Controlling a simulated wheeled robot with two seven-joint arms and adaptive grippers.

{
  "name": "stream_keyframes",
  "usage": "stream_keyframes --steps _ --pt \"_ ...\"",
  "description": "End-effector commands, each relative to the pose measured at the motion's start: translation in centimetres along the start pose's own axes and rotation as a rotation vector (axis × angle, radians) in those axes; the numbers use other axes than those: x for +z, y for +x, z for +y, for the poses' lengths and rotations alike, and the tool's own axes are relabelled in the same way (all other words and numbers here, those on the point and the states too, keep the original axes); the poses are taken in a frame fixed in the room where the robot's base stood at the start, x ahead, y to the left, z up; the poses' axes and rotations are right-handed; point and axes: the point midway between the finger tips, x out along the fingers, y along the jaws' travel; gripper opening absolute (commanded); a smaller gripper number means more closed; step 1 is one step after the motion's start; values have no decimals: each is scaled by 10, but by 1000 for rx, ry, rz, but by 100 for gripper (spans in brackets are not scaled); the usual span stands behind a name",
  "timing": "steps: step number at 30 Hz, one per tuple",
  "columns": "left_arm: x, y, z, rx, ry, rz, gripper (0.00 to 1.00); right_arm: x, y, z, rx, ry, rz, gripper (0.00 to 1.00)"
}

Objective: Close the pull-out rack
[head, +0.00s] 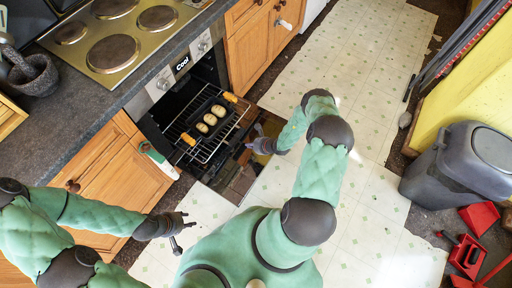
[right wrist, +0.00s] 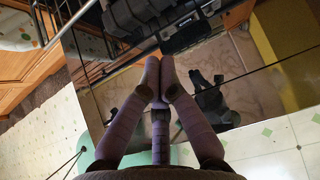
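The pull-out rack (head: 186,127) is a wire shelf with two orange grips at its front corners. In the head view it stands out of the oven (head: 167,111) over the lowered door (head: 232,180). A dark tray (head: 221,109) with several pale, potato-like pieces sits on it. My left gripper (head: 183,231) is open and empty, in front of the cabinets and below the rack in the picture.
The counter and hob (head: 112,52) lie above the oven. Wooden cabinets flank it, with a cloth (head: 158,157) on the left one. A grey bin (head: 457,165) and red dustpans (head: 467,256) are at the right. The tiled floor between is clear.

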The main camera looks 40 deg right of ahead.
Motion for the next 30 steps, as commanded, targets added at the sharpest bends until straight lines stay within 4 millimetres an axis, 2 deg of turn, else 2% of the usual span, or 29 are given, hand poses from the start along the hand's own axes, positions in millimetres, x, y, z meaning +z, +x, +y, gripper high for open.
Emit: stream_keyframes --steps 1,4,9,30 --pt "0 7 -2 0 0 0 40 -2 12 1 2 -2 0 0" --pt "0 11 -4 0 0 0 40 13 20 0 1 -4 -1 0" --pt "0 16 -6 0 0 0 40 24 30 0 1 -1 0 0" --pt "0 15 -5 0 0 0 40 29 33 1 1 -1 1 0"
